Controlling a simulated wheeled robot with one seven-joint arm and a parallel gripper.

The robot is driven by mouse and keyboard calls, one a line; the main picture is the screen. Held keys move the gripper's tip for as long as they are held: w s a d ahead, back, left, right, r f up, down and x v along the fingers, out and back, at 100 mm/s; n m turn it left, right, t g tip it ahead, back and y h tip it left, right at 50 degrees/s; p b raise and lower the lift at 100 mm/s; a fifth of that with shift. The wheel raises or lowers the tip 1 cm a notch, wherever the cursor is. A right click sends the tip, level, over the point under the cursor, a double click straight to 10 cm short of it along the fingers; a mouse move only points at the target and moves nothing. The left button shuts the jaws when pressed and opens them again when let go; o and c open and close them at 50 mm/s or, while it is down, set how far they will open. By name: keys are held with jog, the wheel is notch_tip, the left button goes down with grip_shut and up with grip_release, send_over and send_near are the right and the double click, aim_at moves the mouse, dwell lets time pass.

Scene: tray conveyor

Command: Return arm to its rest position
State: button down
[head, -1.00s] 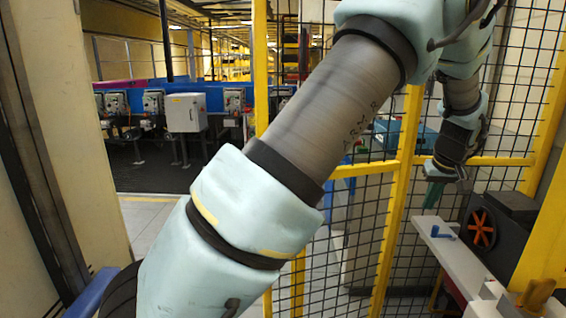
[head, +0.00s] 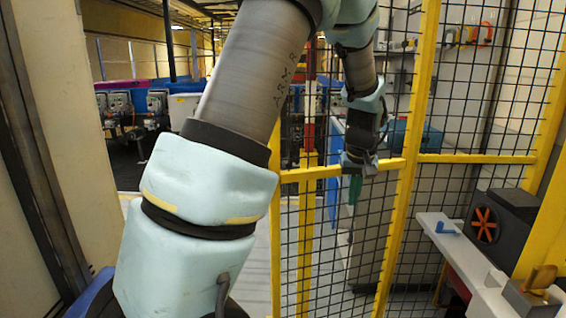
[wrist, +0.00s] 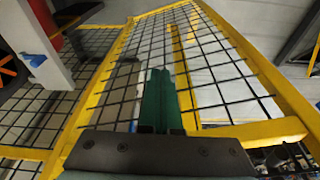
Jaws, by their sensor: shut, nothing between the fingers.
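My gripper (head: 355,189) hangs at the end of my raised arm in the head view, its green fingers pointing down. It is in front of the yellow-framed mesh fence, beside a yellow rail. In the wrist view the green fingers (wrist: 161,98) are together, with nothing held between them. My pale blue padded arm fills the middle of the head view and hides part of the background.
The black mesh fence (head: 480,100) with yellow posts stands close behind my gripper. At the right is a white ledge (head: 445,240) with a blue handle (head: 443,229), near a dark box with an orange fan-like wheel (head: 485,224). Pale walls stand at the left.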

jog(key=s+a, duration=0.7)
jog(key=a, duration=0.5)
jog(key=s+a+f+g, duration=0.1)
jog(key=s+a, duration=0.6)
jog(key=a, duration=0.5)
jog(key=shift+a, duration=0.35)
